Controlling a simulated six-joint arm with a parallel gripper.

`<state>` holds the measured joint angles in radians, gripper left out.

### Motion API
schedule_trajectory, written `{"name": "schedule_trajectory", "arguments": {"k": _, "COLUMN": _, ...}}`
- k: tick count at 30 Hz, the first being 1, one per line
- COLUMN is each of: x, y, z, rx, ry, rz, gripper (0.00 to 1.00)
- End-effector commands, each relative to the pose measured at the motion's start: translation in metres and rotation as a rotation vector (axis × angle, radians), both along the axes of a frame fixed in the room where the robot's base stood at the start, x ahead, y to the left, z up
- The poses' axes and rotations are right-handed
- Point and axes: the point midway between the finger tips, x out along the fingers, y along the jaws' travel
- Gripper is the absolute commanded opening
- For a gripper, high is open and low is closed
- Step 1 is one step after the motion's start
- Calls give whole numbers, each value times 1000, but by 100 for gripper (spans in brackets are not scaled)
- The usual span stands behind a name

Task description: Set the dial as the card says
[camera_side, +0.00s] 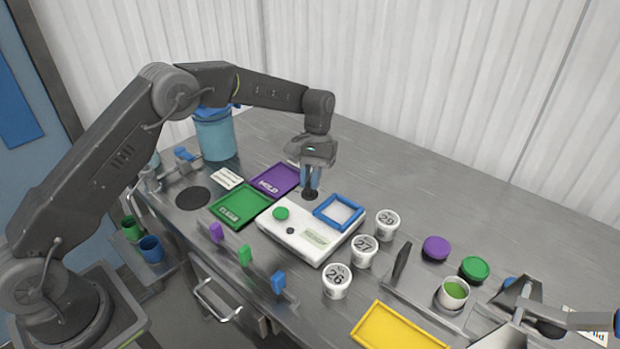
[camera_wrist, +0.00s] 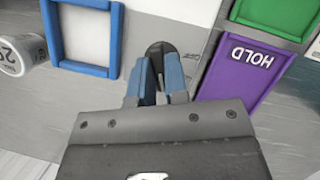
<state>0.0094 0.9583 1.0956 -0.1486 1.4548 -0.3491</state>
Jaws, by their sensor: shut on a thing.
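My gripper (camera_side: 312,186) points down behind the white device, its blue fingers closed on a dark rounded piece (camera_side: 310,195), which looks like the dial's knob. In the wrist view the dark piece (camera_wrist: 158,50) shows between the fingertips of my gripper (camera_wrist: 160,72); its setting and any marks are hidden or too small to read. A white card (camera_side: 227,178) lies at the back left by the trays; its print is too small to read. Another printed card (camera_side: 584,333) is partly in view at the right edge.
The white device (camera_side: 290,238) carries a blue frame (camera_side: 318,213) and a green button (camera_side: 281,213). A purple HOLD tray (camera_side: 268,184) and green tray (camera_side: 230,211) lie left of it. Numbered cups (camera_side: 363,252) stand right. A yellow tray (camera_side: 385,345) is in front. The back right table is clear.

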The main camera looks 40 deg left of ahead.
Motion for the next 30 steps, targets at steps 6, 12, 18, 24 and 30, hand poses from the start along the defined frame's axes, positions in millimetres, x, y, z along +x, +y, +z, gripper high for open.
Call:
{"name": "schedule_trajectory", "arguments": {"k": 6, "x": 0, "y": 0, "z": 0, "rx": 2, "ry": -1, "rz": -33, "gripper": 0}}
{"name": "schedule_trajectory", "arguments": {"k": 12, "x": 0, "y": 0, "z": 0, "rx": 2, "ry": -2, "rz": -37, "gripper": 0}}
{"name": "schedule_trajectory", "arguments": {"k": 18, "x": 0, "y": 0, "z": 0, "rx": 1, "ry": -2, "rz": -36, "gripper": 15}}
{"name": "schedule_trajectory", "arguments": {"k": 24, "x": 0, "y": 0, "z": 0, "rx": 1, "ry": -2, "rz": -36, "gripper": 34}}
{"name": "schedule_trajectory", "arguments": {"k": 30, "x": 0, "y": 0, "z": 0, "rx": 1, "ry": -1, "rz": -36, "gripper": 39}}
